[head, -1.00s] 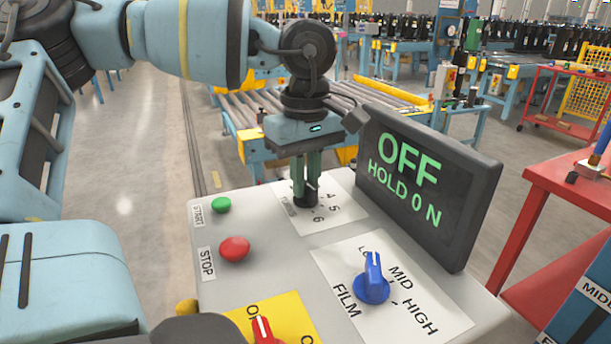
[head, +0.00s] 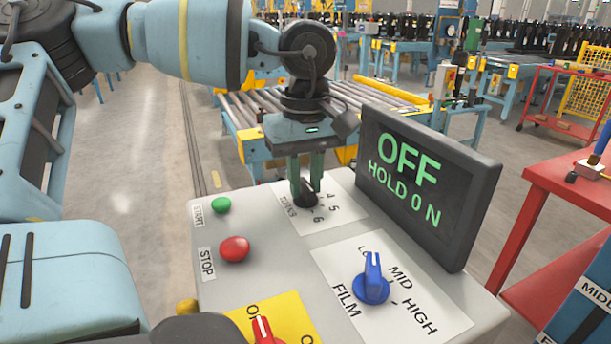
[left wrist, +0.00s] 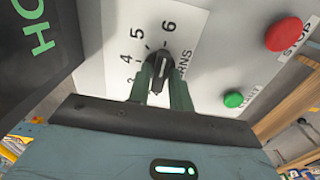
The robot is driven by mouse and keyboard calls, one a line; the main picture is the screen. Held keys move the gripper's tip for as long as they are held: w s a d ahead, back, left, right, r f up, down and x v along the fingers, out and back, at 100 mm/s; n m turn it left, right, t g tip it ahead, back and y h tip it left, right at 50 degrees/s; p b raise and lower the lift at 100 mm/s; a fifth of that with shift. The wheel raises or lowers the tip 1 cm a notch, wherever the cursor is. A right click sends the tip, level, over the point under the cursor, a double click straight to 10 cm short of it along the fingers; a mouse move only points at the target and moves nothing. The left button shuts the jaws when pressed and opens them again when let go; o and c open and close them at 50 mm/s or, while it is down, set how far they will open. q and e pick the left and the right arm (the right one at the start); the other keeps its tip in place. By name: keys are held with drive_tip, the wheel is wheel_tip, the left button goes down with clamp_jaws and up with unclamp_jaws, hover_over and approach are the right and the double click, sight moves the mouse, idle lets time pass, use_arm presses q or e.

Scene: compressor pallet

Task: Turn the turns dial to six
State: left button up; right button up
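The turns dial (head: 306,200) is a small black knob on a white label plate on the grey control panel, with numbers around it. In the left wrist view the dial (left wrist: 160,69) shows 4, 5 and 6 around its upper left side, and its light pointer line runs up roughly toward the 6. Its exact setting is hard to tell. My left gripper (head: 306,188) comes down from above with its two green fingers on either side of the dial. In the left wrist view the fingers (left wrist: 161,85) flank the knob closely and appear shut on it. My right gripper is not in view.
The display (head: 425,190) reads OFF and HOLD 0 N. A blue film knob (head: 372,287), a red stop button (head: 234,248), a green start button (head: 221,205) and a red switch (head: 264,331) are on the panel. A red table (head: 570,190) stands at right.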

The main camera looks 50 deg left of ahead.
sight(305, 183)
use_arm(q)
drive_tip(key=shift+o, duration=1.2)
drive_tip(key=shift+r, duration=0.15)
wheel_tip(305, 183, up, 8)
drive_tip(key=shift+f+p, duration=0.2)
drive_tip(key=shift+p, duration=0.15)
